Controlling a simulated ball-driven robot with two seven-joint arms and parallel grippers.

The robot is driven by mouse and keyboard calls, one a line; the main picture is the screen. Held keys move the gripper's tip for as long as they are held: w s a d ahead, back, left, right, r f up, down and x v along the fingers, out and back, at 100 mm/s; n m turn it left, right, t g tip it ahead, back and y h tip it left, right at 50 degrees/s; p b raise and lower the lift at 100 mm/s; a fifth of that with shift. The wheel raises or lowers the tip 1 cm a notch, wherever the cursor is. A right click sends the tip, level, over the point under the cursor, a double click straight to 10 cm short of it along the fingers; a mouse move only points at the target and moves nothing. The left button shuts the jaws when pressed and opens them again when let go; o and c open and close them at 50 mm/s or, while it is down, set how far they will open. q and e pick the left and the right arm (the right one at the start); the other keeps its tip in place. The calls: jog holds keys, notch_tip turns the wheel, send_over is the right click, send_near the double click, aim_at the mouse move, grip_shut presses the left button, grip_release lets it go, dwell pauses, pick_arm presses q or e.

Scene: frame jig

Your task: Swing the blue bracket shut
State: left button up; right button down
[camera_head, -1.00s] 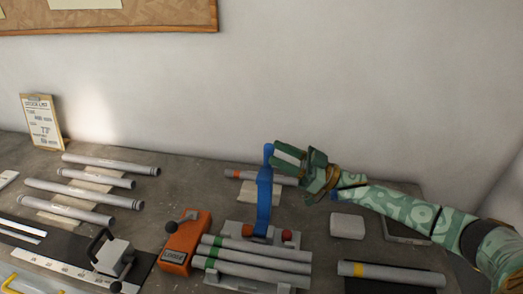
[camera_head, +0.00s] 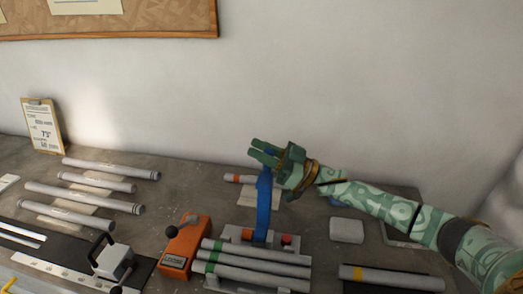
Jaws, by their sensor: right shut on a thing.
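The blue bracket (camera_head: 264,208) stands upright on the grey jig plate (camera_head: 240,232), its lower end by a red part (camera_head: 286,240). Several grey tubes with green bands (camera_head: 262,261) lie side by side on the jig in front of it. My right gripper (camera_head: 262,155) comes in from the right and is shut on the blue bracket's upper end, which its fingers hide. My left gripper is out of view.
An orange block with a dark lever (camera_head: 187,246) stands left of the jig. Loose grey tubes (camera_head: 85,187) lie at left, another with a yellow band (camera_head: 392,277) at front right.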

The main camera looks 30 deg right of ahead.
jog(key=s+a+r+n+g+y+p, duration=0.25)
jog(key=s+a+n+g+p, duration=0.35)
jog(key=s+a+n, duration=0.55)
jog(key=s+a+f+n+g+h, duration=0.1)
jog(key=s+a+f+n+h, duration=0.1)
jog(key=s+f+n, duration=0.4)
jog(key=s+a+f+n+g+h, duration=0.2)
jog(key=s+a+f+n, duration=0.3)
jog(key=s+f+n, duration=0.2)
jog(key=shift+s+b, duration=0.25)
jog(key=shift+b, duration=0.05)
jog(key=shift+a+f, duration=0.1)
jog(key=shift+f, duration=0.1)
jog(key=c, duration=1.2)
grip_release()
jog(key=shift+o, duration=0.2)
